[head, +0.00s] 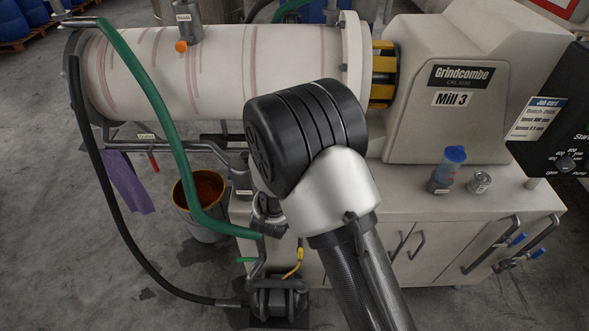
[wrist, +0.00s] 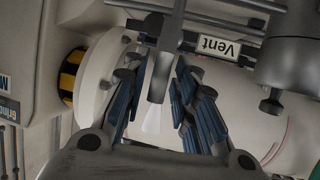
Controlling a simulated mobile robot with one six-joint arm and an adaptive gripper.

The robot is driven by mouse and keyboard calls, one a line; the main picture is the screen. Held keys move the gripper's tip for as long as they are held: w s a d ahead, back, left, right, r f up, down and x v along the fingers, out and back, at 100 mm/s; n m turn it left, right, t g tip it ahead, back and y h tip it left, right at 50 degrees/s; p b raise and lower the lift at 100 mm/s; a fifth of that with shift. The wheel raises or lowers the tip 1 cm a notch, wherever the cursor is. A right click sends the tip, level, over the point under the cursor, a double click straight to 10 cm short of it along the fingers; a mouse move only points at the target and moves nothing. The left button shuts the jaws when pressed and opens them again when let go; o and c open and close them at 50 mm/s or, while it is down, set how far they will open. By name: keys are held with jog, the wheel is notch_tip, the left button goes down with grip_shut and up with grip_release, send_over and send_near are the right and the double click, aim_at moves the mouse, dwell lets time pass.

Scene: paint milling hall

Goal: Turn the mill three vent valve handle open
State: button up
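In the head view the mill marked "Mill 3" (head: 451,99) has a striped horizontal drum (head: 215,75). My arm hides the gripper and vent handle there.
A dark vessel (wrist: 291,50) is close to the right in the wrist view. A green hose (head: 160,110) and black hose (head: 95,170) cross the left side. A blue-capped bottle (head: 449,165) and can (head: 479,182) stand on the cabinet. A bucket (head: 210,235) is on the floor.

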jog(key=shift+o, duration=0.5)
jog(key=v, duration=1.2)
